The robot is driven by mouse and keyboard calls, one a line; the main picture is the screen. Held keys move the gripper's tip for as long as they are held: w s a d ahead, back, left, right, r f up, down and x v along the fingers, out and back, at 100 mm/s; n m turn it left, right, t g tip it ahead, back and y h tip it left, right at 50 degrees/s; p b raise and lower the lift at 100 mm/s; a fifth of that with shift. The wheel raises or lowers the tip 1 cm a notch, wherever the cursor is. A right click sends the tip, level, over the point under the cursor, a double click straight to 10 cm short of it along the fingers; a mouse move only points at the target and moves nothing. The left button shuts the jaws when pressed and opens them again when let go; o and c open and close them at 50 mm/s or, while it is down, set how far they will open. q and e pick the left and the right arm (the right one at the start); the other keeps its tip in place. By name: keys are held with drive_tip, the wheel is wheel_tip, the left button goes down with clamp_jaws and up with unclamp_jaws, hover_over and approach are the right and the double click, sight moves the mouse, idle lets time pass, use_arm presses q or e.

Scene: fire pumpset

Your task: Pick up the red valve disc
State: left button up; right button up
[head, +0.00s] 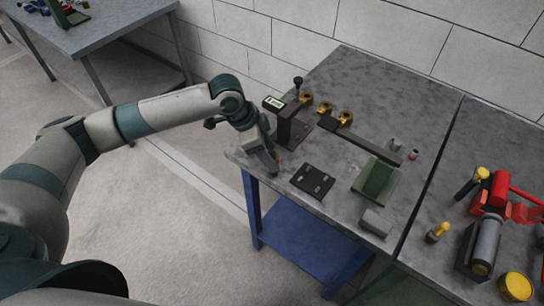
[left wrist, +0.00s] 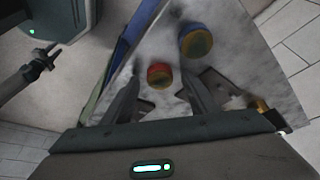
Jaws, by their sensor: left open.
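The red valve disc (left wrist: 160,75) shows in the left wrist view as a short round piece with a red rim and a dull yellowish top. It lies on the grey tabletop near the edge. My left gripper (left wrist: 161,84) is open, its two fingers on either side of the red disc, with no clear contact visible. In the head view my left gripper (head: 271,164) is low over the table's near left corner and hides most of the disc.
A blue-rimmed disc (left wrist: 195,42) lies close to the red one. A dark upright bracket (head: 293,130) stands right beside the gripper. A black plate (head: 312,181), a green block (head: 376,180) and a grey block (head: 376,222) lie to the right. Red equipment (head: 499,190) occupies the right-hand table.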

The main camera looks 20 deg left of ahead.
idle(0.3)
use_arm(q)
drive_tip(key=c, duration=1.3)
drive_tip(key=shift+r, duration=0.2)
